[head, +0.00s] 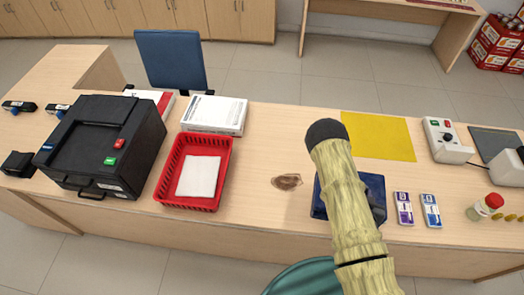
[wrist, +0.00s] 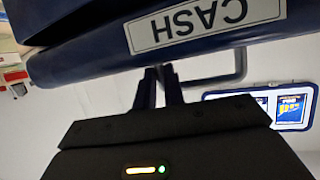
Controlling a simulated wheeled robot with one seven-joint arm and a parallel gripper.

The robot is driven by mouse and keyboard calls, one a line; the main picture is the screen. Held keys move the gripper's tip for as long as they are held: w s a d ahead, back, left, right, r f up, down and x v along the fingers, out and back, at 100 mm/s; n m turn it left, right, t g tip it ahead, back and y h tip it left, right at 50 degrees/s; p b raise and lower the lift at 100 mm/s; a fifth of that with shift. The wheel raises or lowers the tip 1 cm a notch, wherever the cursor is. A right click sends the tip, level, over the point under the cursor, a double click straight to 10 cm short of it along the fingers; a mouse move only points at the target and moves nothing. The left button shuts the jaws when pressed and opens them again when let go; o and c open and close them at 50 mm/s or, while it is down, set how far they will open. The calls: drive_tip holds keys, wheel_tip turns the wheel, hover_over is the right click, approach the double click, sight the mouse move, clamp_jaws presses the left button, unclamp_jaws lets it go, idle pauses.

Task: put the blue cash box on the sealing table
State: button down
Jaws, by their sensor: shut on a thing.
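The blue cash box (head: 376,188) is at the front edge of the long wooden counter in the head view, mostly hidden behind my arm. In the wrist view the dark blue box (wrist: 80,62) fills the top, with an upside-down CASH label (wrist: 205,22) and a dark handle (wrist: 240,66). My gripper (wrist: 160,82) is shut on the box at its handle. The head view hides my fingers. I cannot tell whether the box touches the counter. A separate wooden table (head: 385,12) stands at the far right back; no view labels it as the sealing table.
Left of the box are a brown stain-like patch (head: 287,182), a red basket (head: 166,178) and a black machine (head: 78,130). A yellow mat (head: 378,135) lies behind. A blue chair (head: 170,58) is behind the counter.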

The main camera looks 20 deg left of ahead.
drive_tip(key=shift+w+r, duration=0.1)
drive_tip(key=shift+n+y, duration=0.7)
drive_tip(key=shift+y, duration=0.1)
drive_tip(key=w+a+f+b, duration=0.1)
drive_tip(key=a, duration=0.1)
drive_tip(key=w+a+f+b, duration=0.1)
drive_tip(key=w+a+f, duration=0.1)
drive_tip(key=w+a+f+b, duration=0.1)
drive_tip(key=a, duration=0.1)
drive_tip(key=shift+w+a+f, duration=0.2)
drive_tip(key=shift+w+f, duration=0.05)
drive_tip(key=shift+f, duration=0.05)
drive_tip(key=w+a+n+g+y+b, duration=0.1)
drive_tip(key=w+a+n+y+b, duration=0.2)
drive_tip(key=w+a, duration=0.45)
drive_tip(key=w+a+n+g+y+b, duration=0.2)
drive_tip(key=w+a+n+y+b, duration=0.15)
drive_tip(key=a, duration=0.75)
drive_tip(key=w+a+r+n+g+y+b, duration=0.2)
drive_tip(key=w+a+r+b, duration=0.1)
drive_tip(key=w+a+r, duration=0.2)
drive_tip(key=shift+w+a+r+b, duration=0.2)
drive_tip(key=shift+a+r+b, duration=0.15)
drive_tip(key=shift+a, duration=0.35)
drive_tip(key=shift+f+p, duration=0.7)
drive_tip(key=shift+f, duration=2.15)
